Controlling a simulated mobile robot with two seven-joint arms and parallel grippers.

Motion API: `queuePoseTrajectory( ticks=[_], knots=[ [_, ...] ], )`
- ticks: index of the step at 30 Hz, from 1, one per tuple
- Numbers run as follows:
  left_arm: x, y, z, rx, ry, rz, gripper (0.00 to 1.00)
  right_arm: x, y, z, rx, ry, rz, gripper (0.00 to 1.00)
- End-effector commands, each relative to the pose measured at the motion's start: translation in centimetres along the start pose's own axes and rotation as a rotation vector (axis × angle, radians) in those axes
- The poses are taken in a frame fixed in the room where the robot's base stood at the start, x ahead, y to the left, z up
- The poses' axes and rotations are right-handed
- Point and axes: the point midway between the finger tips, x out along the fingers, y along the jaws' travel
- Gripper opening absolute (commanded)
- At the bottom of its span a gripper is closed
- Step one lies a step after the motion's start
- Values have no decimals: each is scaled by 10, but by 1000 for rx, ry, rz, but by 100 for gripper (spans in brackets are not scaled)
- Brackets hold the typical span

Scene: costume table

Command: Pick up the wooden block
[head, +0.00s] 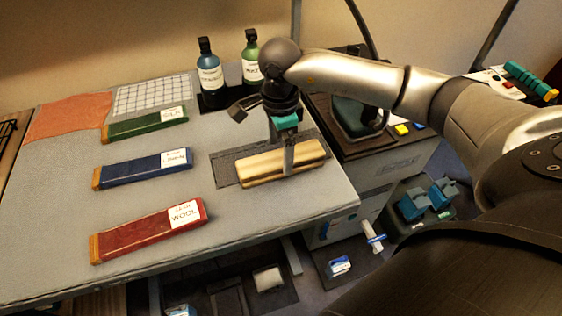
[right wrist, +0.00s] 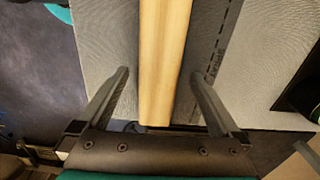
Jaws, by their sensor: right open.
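The wooden block (head: 262,166) is long, pale and grooved along its side. It lies on the table near its right edge, on a dark grey mat (head: 226,170). My right gripper (head: 286,158) is over the block's right part, with a finger showing in front of its near side. In the right wrist view the block (right wrist: 165,55) runs between the two spread fingers of the open gripper (right wrist: 160,78), with a gap on each side. Whether the fingers touch the block is not clear. My left gripper is out of view.
Red (head: 150,230), blue (head: 143,169) and green (head: 146,124) labelled fabric strips lie to the left. Two bottles, blue (head: 210,78) and green (head: 250,62), stand behind. A dark iron-like object (head: 354,116) sits on a stand at the right. The table's front left is clear.

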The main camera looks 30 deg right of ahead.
Motion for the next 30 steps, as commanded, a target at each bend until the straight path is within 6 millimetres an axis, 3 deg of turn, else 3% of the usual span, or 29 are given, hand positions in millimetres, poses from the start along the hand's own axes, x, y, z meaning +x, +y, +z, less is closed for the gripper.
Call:
queuePoseTrajectory(
  ticks=[6, 14, 30],
  knots=[
    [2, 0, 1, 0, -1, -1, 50, 29, 2, -1, 0, -1, 2, 100],
    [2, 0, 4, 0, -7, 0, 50, 32, 1, -1, 0, -1, -1, 100],
    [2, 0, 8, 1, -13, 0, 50, 31, 1, -1, 0, -1, 0, 42]
  ],
)
